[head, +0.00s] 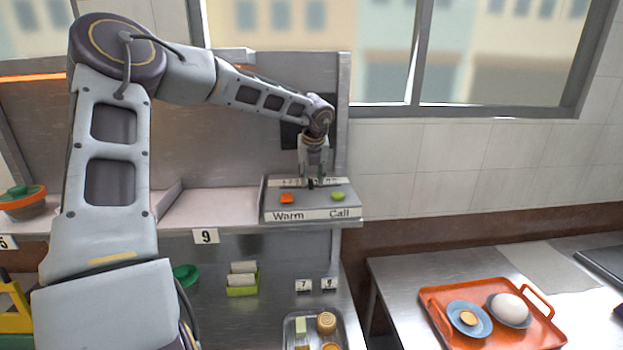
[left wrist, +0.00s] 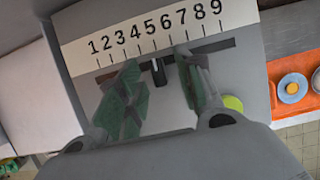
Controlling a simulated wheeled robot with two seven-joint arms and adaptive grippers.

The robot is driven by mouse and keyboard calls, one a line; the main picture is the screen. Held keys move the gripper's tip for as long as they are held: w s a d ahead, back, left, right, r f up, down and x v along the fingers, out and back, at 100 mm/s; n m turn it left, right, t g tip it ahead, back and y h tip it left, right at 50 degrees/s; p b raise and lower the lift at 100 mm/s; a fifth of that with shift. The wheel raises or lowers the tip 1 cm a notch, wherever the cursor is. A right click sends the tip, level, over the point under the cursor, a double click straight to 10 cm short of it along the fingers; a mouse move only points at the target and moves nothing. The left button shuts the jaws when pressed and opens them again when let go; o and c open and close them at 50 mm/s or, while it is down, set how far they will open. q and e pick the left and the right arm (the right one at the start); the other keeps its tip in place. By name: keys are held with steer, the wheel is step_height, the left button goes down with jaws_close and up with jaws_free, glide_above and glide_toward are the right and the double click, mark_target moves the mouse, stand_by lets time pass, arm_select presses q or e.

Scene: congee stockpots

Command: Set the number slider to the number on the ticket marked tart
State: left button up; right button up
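The number slider's black knob (left wrist: 158,72) stands in a dark slot under a white scale (left wrist: 150,30) numbered 1 to 9, near the 5 mark. The slider is on a grey control box (head: 312,201) on the shelf, with Warm and Call labels. My left gripper (head: 312,181) is over the box. In the left wrist view its green-padded fingers (left wrist: 164,92) are apart, one on each side of the knob, with gaps visible. My right gripper is out of view. Number tags show 9 (head: 205,236) and 7 (head: 303,285); I cannot read the word tart on any.
An orange button (head: 287,198) and a green button (head: 338,196) sit on the box's front part. An orange tray (head: 440,330) with plates stands on the right counter. A green holder with pale cards (head: 242,291) is below the shelf.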

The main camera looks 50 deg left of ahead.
arm_select(q)
steer(key=v, duration=1)
steer(key=shift+d+r, duration=0.15)
steer(key=shift+r, duration=0.15)
steer(key=shift+s+f, duration=0.1)
